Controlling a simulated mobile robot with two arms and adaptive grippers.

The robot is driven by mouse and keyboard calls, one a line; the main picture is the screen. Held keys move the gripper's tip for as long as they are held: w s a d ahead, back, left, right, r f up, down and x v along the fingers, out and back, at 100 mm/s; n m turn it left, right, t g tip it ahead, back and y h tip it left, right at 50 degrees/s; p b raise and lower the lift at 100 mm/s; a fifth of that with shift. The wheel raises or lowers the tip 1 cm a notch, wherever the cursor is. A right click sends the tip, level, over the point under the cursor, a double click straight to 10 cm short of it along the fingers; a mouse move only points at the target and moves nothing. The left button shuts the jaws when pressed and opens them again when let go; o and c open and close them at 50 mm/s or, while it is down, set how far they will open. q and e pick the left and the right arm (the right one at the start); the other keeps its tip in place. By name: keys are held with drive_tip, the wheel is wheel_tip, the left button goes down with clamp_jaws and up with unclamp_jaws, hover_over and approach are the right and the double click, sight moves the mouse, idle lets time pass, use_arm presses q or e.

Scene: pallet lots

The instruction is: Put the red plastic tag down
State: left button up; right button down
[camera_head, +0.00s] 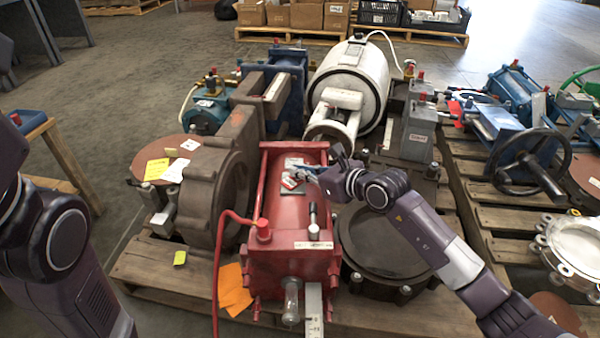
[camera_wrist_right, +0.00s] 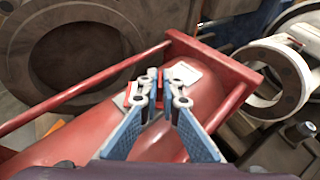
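In the head view my right gripper (camera_head: 306,174) is low over the machine's top, by white and red labels. Whether the tag touches the metal is hard to tell. My left gripper is out of view; only my left arm shows.
The red machine stands on a wooden pallet (camera_head: 190,285) between brown round castings (camera_head: 385,245) and a white tank (camera_head: 350,80). A red hose (camera_head: 217,270) and orange papers (camera_head: 234,288) lie at its left. Blue valves with a handwheel (camera_head: 530,160) fill the right pallet.

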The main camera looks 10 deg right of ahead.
drive_tip(key=shift+f, duration=0.15)
drive_tip(key=c, duration=2.2)
unclamp_jaws()
drive_tip(key=shift+o, duration=0.2)
